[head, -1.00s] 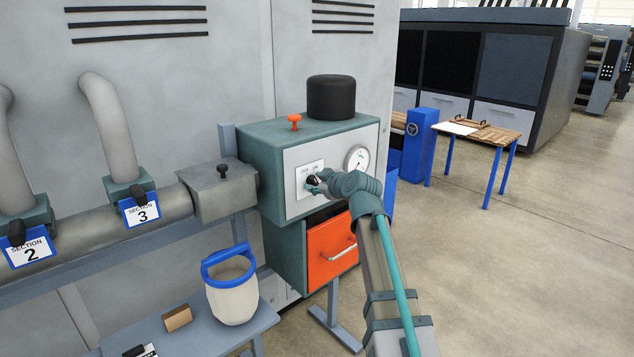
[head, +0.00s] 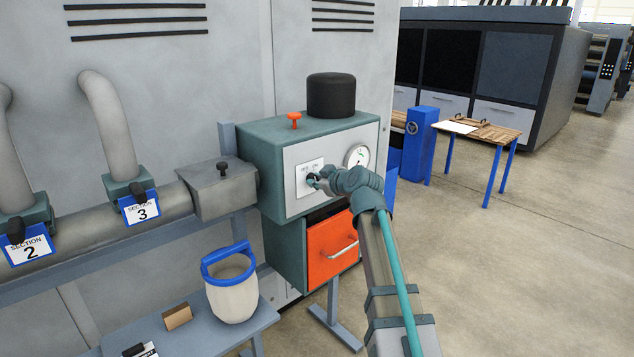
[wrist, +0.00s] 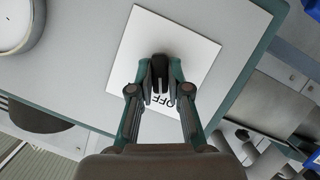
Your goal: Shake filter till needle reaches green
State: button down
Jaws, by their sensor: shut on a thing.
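The filter unit is a teal box (head: 262,163) with a pale front panel. A white switch plate on it (head: 303,168) carries a black knob (wrist: 160,72), and the letters OFF show in the wrist view. My gripper (wrist: 160,80) is shut on this knob, with one finger on each side; in the head view my gripper (head: 317,182) partly hides it. The round gauge (head: 357,157) sits right of the plate with some green on its dial; its needle is too small to read. Only the gauge's rim (wrist: 38,22) and part of its face show in the wrist view.
An orange push-knob (head: 295,118) and a black cylinder (head: 331,97) stand on top of the unit. An orange drawer (head: 331,250) with a handle is below. A white bucket with a blue rim (head: 231,295) stands on a low bench at left.

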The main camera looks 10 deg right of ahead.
jog(key=m+y, duration=0.1)
jog(key=m, duration=0.1)
jog(key=m+g+y+b, duration=0.1)
jog(key=m, duration=0.1)
jog(key=shift+w+d+g, duration=0.15)
jog(key=shift+d+g, duration=0.05)
jog(key=shift+g, duration=0.1)
jog(key=m+g+y+b, duration=0.1)
jog(key=m+y, duration=0.1)
jog(key=m, duration=0.1)
jog(key=shift+y, duration=0.4)
jog(key=shift+m, duration=0.3)
jog(key=c, duration=1.1)
grip_release()
jog(key=shift+d, duration=0.1)
jog(key=v, duration=1.2)
